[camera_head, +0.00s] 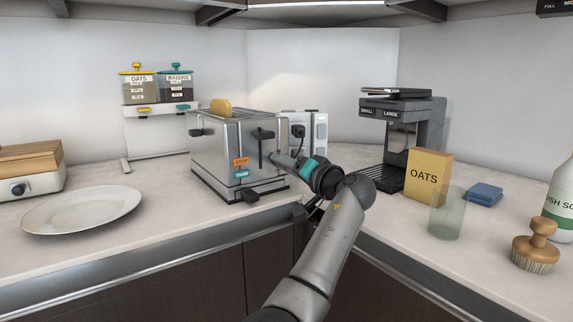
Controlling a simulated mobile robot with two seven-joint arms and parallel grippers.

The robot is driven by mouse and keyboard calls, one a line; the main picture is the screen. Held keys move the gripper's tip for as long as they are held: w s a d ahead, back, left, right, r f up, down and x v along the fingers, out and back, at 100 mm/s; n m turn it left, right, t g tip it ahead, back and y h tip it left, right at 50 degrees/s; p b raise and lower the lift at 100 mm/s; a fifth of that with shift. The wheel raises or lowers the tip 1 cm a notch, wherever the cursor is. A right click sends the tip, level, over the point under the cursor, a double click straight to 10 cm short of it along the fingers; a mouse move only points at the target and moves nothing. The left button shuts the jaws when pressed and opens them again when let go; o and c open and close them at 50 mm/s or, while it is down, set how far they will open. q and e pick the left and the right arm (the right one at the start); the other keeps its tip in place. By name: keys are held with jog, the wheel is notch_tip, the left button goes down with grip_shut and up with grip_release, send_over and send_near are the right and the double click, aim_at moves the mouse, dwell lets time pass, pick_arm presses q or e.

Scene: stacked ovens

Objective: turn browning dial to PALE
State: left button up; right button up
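A steel toaster (218,150) stands on the counter at the back, with a slice of bread (221,107) showing in its top. Its front has a dark lever (263,138), an orange button (241,161) and a teal button (242,174). I cannot make out the browning dial or its PALE mark; the gripper covers part of the front's right side.
A coffee machine (427,125), an oats box (428,177), a clear glass (446,215) and a brush (536,250) stand to the right. A white plate (82,209) lies at left. A wall socket unit (320,131) is behind the gripper. Counter between plate and toaster is clear.

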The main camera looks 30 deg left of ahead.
pick_arm(q)
jog(key=shift+o, duration=1.1)
jog(key=shift+r, duration=0.1)
jog(key=shift+d, duration=0.1)
jog(key=shift+d, duration=0.25)
jog(key=p+v, duration=0.4)
jog(key=v, duration=1)
jog(key=shift+s+d, duration=0.2)
jog(key=shift+d, duration=0.1)
pick_arm(e)
notch_tip(320, 180, down, 9)
jog(key=s+g, duration=0.1)
jog(key=shift+s+g, duration=0.15)
jog(key=shift+g, duration=0.15)
jog(key=shift+d, duration=0.1)
